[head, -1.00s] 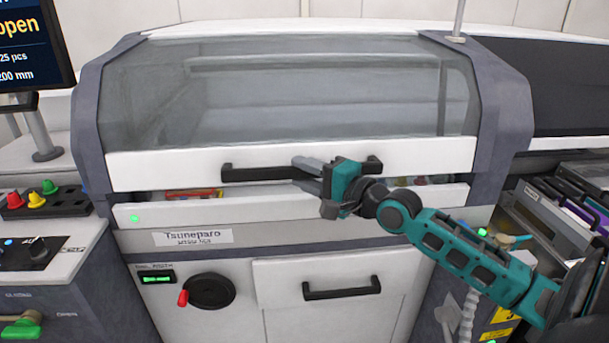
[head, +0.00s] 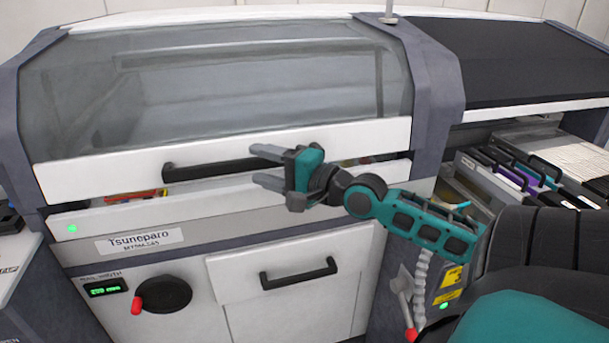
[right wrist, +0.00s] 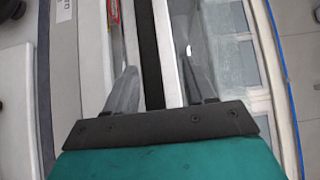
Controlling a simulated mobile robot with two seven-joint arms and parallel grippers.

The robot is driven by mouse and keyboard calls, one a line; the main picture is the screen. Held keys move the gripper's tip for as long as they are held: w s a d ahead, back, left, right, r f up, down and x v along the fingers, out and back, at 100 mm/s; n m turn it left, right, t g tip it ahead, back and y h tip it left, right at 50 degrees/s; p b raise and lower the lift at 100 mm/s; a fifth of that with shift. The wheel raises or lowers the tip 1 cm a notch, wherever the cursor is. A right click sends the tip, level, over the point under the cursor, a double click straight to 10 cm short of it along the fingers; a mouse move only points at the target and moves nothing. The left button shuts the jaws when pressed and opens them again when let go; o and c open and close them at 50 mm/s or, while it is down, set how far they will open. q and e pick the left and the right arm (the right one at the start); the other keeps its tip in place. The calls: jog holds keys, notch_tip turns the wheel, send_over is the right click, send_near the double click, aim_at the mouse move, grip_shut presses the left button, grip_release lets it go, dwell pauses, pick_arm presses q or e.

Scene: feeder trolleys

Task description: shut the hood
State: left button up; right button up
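The hood (head: 110,168) of the machine has a grey see-through window and a white front edge with a long black handle (head: 200,170). A narrow gap shows between this edge and the white ledge (head: 105,216) below, so the hood stands slightly open. My right gripper (head: 257,166) is at the right part of the handle, its fingers apart, one above and one below the bar. In the right wrist view the black handle (right wrist: 147,50) runs between the two spread fingers (right wrist: 157,85); contact cannot be told. The handle's right end is hidden behind the gripper. My left gripper is not in view.
Red and yellow parts (head: 135,196) show inside the gap. Below are a drawer with a black handle (head: 298,273) and a black knob with a red grip (head: 163,294). On the right stands a rack of feeders with dark handles (head: 510,175).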

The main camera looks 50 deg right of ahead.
jog(key=b+v, duration=0.3)
jog(key=v, duration=0.6)
dwell(0.4)
jog(key=shift+d, duration=0.1)
dwell(0.4)
